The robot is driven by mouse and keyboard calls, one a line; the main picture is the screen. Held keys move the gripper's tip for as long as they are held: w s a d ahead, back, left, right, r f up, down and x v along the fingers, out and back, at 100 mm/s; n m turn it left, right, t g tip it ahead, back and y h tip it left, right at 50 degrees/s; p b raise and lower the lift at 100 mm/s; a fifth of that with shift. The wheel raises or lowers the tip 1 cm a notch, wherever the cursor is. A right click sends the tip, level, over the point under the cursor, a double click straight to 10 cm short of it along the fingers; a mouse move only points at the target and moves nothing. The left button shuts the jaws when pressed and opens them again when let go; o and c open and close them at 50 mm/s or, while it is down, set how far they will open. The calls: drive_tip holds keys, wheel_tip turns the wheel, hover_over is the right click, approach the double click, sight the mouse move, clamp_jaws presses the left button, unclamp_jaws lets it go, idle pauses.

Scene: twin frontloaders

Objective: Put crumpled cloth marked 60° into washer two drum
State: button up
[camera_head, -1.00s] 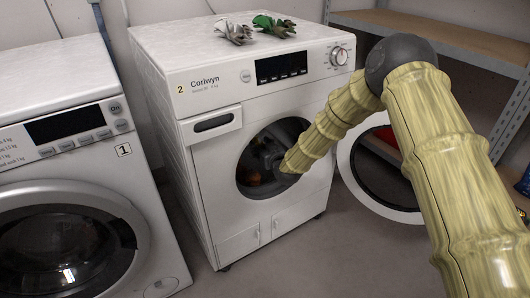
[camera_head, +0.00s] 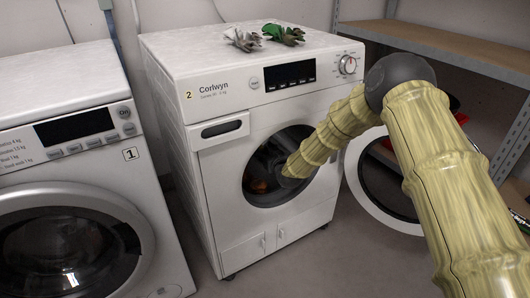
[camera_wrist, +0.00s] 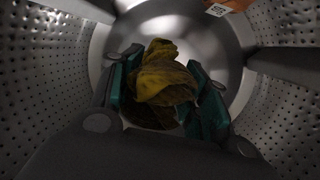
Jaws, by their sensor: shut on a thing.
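Washer two (camera_head: 225,165), marked with a yellow 2 and "Corlwyn", has its round door (camera_head: 372,185) swung open to the right. My arm reaches through the opening into its dark drum (camera_head: 262,160). In the wrist view, the perforated drum wall (camera_wrist: 60,70) surrounds my gripper (camera_wrist: 162,88). Its teal-padded fingers are shut on a crumpled yellow cloth (camera_wrist: 165,80), held inside the drum. No 60° mark is readable on the cloth. An orange item with a white tag (camera_wrist: 217,9) shows at the top of the wrist view. In the head view the gripper is hidden in shadow.
Washer one (camera_head: 60,165) stands at the left with its door shut. A grey cloth (camera_head: 243,40) and a green cloth (camera_head: 284,34) lie on washer two's top. A metal shelf (camera_head: 450,40) stands at the right, behind the open door.

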drive_tip(key=shift+f, duration=0.1)
drive_tip(key=shift+f+b, duration=0.9)
drive_tip(key=shift+f, duration=1.6)
drive_tip(key=o, duration=1.1)
drive_tip(key=shift+s+d, duration=0.1)
drive_tip(key=v, duration=1.1)
drive_tip(key=shift+s+d+r, duration=0.1)
drive_tip(key=shift+s+d, duration=0.1)
drive_tip(key=shift+s, duration=0.05)
drive_tip(key=shift+w+d+f+p+v, duration=0.15)
drive_tip(key=shift+d+p+v, duration=0.25)
drive_tip(key=shift+p+v, duration=1.55)
drive_tip(key=shift+w+d+p+v, duration=0.2)
drive_tip(key=shift+d+p+v, duration=0.2)
drive_tip(key=shift+v, duration=3)
drive_tip(key=shift+w+d+f+p+v, duration=0.1)
drive_tip(key=shift+w+d+p+v, duration=0.2)
drive_tip(key=shift+p+v, duration=1.65)
